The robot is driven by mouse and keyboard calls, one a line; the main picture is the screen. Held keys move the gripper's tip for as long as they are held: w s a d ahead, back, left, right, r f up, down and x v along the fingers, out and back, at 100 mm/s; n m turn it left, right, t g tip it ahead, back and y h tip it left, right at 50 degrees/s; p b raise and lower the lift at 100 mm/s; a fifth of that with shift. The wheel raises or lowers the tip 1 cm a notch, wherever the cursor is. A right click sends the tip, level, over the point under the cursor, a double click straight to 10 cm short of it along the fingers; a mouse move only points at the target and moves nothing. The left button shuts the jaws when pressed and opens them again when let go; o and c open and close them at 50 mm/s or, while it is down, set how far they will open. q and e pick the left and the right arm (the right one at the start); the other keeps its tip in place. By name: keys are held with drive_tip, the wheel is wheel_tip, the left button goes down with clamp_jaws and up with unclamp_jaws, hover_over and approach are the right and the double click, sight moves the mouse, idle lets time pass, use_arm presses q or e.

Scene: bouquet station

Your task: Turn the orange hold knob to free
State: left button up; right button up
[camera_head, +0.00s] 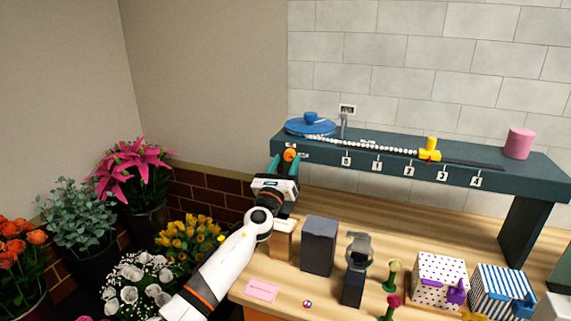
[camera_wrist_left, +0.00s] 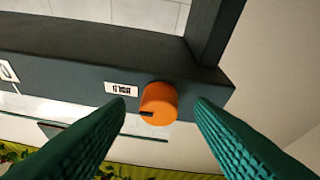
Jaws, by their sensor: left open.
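The orange hold knob (camera_head: 290,155) is on the front face of the dark teal shelf, near its left end. In the left wrist view the knob (camera_wrist_left: 159,102) shows as an orange cylinder with a dark pointer mark at its lower left. A small white label (camera_wrist_left: 121,89) is beside it; its print is too small to read surely. My left gripper (camera_head: 288,160) is open, its green fingers on either side of the knob in the head view. In the left wrist view the fingertips (camera_wrist_left: 160,104) flank the knob with gaps on both sides. My right gripper is not in view.
The shelf (camera_head: 390,170) carries a blue disc (camera_head: 310,127), a white bead chain, a yellow slider (camera_head: 429,152) and a pink cylinder (camera_head: 519,143). Below, a dark grey block (camera_head: 318,245) and patterned boxes stand on the wooden table. Flower buckets fill the left.

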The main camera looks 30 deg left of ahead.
use_arm(q)
drive_tip(key=c, duration=1)
